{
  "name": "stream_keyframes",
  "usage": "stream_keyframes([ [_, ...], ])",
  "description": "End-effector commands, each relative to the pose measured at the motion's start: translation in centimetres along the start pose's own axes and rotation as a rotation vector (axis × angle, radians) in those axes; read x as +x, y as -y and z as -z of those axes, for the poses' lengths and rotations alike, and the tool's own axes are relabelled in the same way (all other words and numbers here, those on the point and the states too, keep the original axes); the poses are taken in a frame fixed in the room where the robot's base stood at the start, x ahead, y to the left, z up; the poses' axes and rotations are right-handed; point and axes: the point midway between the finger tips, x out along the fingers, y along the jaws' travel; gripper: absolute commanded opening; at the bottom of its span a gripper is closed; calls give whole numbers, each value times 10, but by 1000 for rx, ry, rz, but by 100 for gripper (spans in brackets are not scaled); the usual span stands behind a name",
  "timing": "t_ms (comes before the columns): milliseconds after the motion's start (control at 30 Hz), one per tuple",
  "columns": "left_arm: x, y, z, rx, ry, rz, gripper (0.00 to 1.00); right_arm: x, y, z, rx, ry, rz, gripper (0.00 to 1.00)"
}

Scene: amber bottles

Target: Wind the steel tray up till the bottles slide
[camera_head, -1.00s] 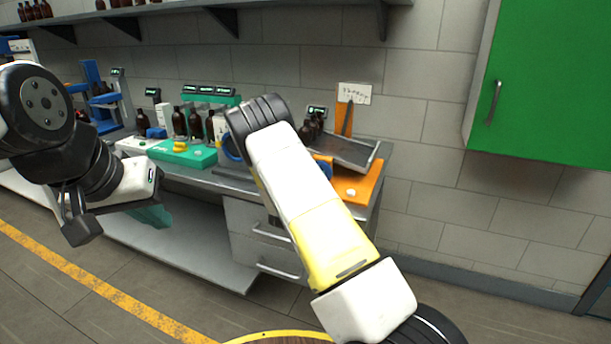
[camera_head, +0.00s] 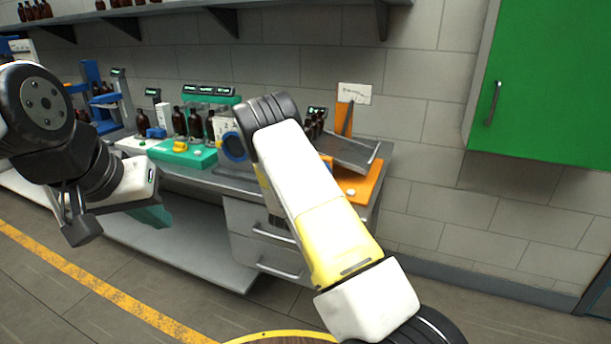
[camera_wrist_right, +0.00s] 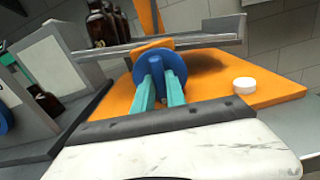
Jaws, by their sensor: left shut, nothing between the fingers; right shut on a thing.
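The steel tray (camera_head: 345,152) sits over an orange base (camera_head: 364,187) at the bench's right end. Its near edge runs slightly tilted across the right wrist view (camera_wrist_right: 190,42). Several amber bottles (camera_head: 315,125) stand close together at the tray's left end; they also show in the right wrist view (camera_wrist_right: 103,27). My right gripper (camera_wrist_right: 161,84) has its teal fingers shut on a blue knob (camera_wrist_right: 158,66) in front of the tray. My arm hides that gripper in the head view. My left gripper (camera_head: 152,215) is shut and empty, in front of the bench and clear of it.
A white round piece (camera_wrist_right: 245,86) lies on the base, right of the knob. A green unit (camera_head: 183,153) with more bottles (camera_head: 195,124) and a blue-ringed white device (camera_head: 234,146) stand left of my right arm. A green cabinet (camera_head: 550,90) hangs at the right.

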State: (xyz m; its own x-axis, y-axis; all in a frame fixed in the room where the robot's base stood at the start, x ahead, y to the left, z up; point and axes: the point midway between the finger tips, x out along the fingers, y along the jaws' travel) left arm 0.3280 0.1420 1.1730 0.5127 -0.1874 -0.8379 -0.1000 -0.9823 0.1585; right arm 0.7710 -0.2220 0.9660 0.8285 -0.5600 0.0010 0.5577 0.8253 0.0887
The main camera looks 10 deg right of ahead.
Motion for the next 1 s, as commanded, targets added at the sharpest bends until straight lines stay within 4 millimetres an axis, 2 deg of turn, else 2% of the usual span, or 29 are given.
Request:
stream_keyframes([
  [33, 0, 0, 0, 0, 0, 0, 0, -2, 0, 3, -2, -7, -1, 18],
  [133, 0, 0, 0, 0, 0, 0, 0, -1, 0, 3, -2, -6, -1, 38],
  [433, 0, 0, 0, 0, 0, 0, 0, -1, 0, 1, -2, -3, 0, 38],
  [533, 0, 0, 0, 0, 0, 0, 0, -7, -1, 1, -2, -3, -1, 38],
  [833, 0, 0, 0, 0, 0, 0, 0, -56, -1, 2, -3, -4, -3, 38],
  [1000, 0, 0, 0, 0, 0, 0, 0, -74, -1, 1, -2, -3, -1, 38],
])
